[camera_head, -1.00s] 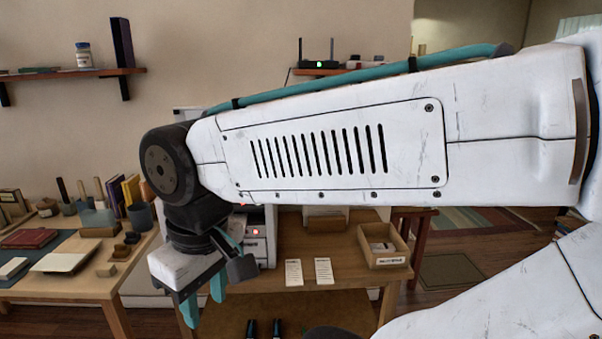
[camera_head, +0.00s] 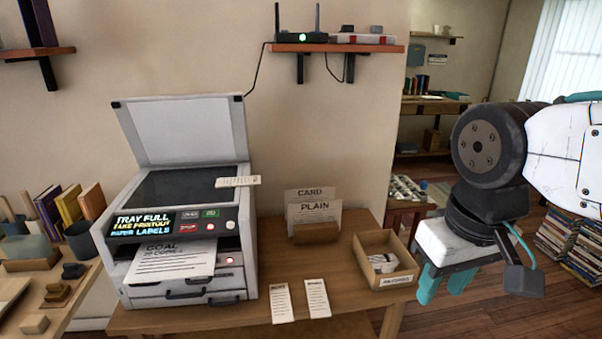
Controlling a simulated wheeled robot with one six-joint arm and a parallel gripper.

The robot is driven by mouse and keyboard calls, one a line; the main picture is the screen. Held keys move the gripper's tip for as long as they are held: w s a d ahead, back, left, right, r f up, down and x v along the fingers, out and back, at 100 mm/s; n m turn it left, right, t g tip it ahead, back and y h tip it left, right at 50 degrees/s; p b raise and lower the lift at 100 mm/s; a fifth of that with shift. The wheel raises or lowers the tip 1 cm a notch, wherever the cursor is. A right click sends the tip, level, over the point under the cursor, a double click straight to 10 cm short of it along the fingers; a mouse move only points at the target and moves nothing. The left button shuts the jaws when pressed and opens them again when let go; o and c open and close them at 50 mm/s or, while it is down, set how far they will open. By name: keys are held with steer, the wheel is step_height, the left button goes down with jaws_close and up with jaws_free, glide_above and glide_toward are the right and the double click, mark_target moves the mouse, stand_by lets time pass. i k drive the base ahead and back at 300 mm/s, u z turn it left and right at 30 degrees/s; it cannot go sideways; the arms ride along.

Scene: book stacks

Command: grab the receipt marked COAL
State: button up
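A printed sheet headed COAL (camera_head: 172,262) lies in the output slot of the white printer (camera_head: 243,205) at left. Two narrow paper slips lie flat on the wooden table, a left slip (camera_head: 281,303) and a right slip (camera_head: 316,299); their headings are too small to read. Another small slip (camera_head: 237,181) lies on the printer's right upper edge. My gripper (camera_head: 443,284) hangs at right, its teal fingers pointing down and apart. It appears empty, to the right of the slips and the small box.
An open cardboard box (camera_head: 398,281) with papers inside stands at the table's right end. A holder with sheets marked CARD and PLAIN (camera_head: 314,215) stands at the back. The printer's lid (camera_head: 185,130) is raised. A shelf (camera_head: 335,48) with a router hangs above.

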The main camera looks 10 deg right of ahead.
mark_target(253, 179)
steer(key=z, duration=0.1)
steer(key=i, duration=1)
